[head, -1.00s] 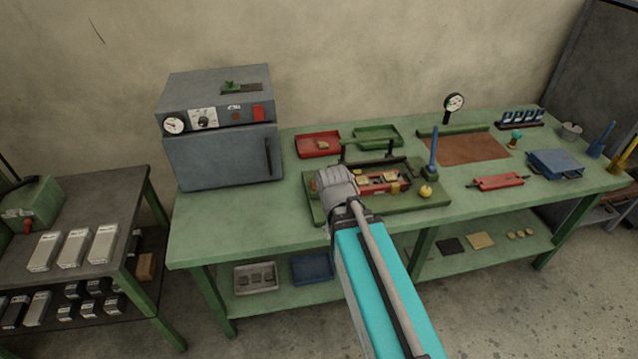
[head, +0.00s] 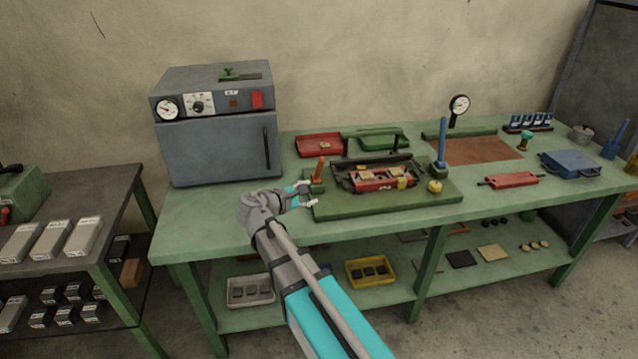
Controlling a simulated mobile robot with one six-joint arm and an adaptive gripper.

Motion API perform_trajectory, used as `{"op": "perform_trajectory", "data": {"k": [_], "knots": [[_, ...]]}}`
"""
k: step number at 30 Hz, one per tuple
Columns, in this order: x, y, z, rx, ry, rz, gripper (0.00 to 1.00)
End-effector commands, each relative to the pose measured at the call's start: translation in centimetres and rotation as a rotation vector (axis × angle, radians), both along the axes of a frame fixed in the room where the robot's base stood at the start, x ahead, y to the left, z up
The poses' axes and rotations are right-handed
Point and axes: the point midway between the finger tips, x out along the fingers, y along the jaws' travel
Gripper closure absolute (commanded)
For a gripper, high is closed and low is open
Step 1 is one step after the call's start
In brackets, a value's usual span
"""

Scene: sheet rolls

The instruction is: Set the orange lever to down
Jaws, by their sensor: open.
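The orange lever (head: 320,170) stands up from a small green block at the left end of the green base board (head: 390,205) on the workbench. It looks near upright, leaning slightly right at its top. My gripper (head: 306,195) is open and empty, with its light-tipped fingers just left of and in front of the lever's lower part. I cannot tell whether a finger touches the lever's block. A red tray fixture (head: 372,183) with small yellowish pieces sits on the same board, right of the lever.
A blue lever (head: 441,142) with a yellow knob (head: 435,186) stands at the board's right end. A grey oven (head: 218,150) is on the bench to the left. A red tray (head: 319,145) and a green tray (head: 382,139) lie behind. The bench front left is clear.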

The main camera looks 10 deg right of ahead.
Motion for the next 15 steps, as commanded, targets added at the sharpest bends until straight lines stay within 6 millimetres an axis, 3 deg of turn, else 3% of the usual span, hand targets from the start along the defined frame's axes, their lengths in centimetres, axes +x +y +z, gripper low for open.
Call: {"op": "perform_trajectory", "data": {"k": [1, 6, 15], "knots": [[0.9, 1.3, -0.7, -0.070, 0.009, 0.034, 0.38], [2.2, 4.1, 0.2, -0.261, 0.033, 0.109, 0.38], [2.6, 5.4, 1.1, -0.357, 0.044, 0.138, 0.38]]}}
